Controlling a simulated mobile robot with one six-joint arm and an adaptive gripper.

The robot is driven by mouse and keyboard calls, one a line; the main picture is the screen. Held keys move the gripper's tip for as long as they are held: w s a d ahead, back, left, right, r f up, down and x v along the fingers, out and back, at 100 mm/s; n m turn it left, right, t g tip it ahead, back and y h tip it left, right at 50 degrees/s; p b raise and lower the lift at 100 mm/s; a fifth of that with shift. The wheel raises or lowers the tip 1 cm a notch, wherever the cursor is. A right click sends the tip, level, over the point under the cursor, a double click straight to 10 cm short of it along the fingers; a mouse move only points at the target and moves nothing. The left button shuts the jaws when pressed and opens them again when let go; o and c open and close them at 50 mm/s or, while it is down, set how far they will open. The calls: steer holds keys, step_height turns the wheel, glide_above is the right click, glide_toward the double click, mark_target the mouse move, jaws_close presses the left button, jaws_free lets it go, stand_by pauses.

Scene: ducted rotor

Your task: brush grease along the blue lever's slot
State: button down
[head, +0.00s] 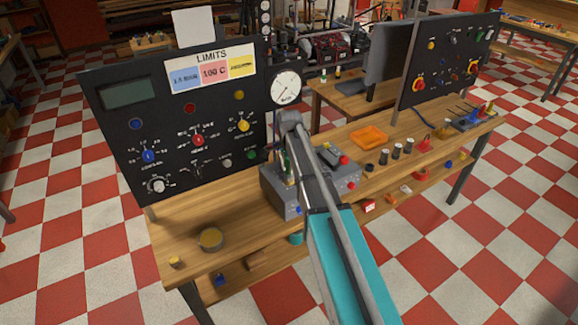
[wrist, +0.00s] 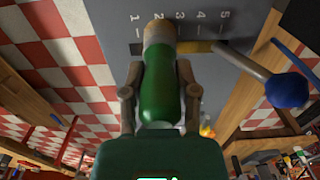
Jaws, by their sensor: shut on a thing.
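My gripper (wrist: 158,78) is shut on a brush with a green handle (wrist: 160,98) and a tan head (wrist: 159,33). The brush head points at the grey panel (wrist: 110,30) and covers part of the slot; I cannot tell whether it touches. The slot (wrist: 194,46) runs below the numbers 1 to 5. It looks yellowish right of the brush and dark on the left. The blue lever's knob (wrist: 286,90) sticks out at right, its shaft rising from the slot near 5. In the head view the lever's blue knob (head: 298,210) shows low on the grey box; my arm hides much there.
A round tin with yellow content (head: 210,239) and a small yellow-topped item (head: 175,262) stand on the bench's left. An orange tray (head: 369,137) and several dark cylinders are right of the box. The black LIMITS panel (head: 130,130) stands behind.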

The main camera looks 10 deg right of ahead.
steer(key=shift+d, duration=0.1)
steer(key=shift+w+d, duration=0.35)
steer(key=shift+d, duration=0.6)
steer(key=shift+w+d, duration=0.3)
steer(key=shift+d, duration=0.6)
steer(key=shift+w, duration=0.1)
steer(key=shift+w+a, duration=0.3)
steer(key=shift+w, duration=0.35)
steer(key=shift+s+a+f, duration=0.1)
steer(key=shift+s+a, duration=0.1)
steer(key=shift+a, duration=0.45)
steer(key=shift+s+a+r, duration=0.1)
steer(key=shift+s+a, duration=0.15)
steer(key=shift+a, duration=0.4)
steer(key=shift+s+a+f, duration=0.1)
steer(key=shift+s+a, duration=0.1)
steer(key=shift+a, duration=0.45)
steer(key=shift+w, duration=0.1)
steer(key=shift+w+a, duration=0.2)
steer(key=shift+w, duration=0.5)
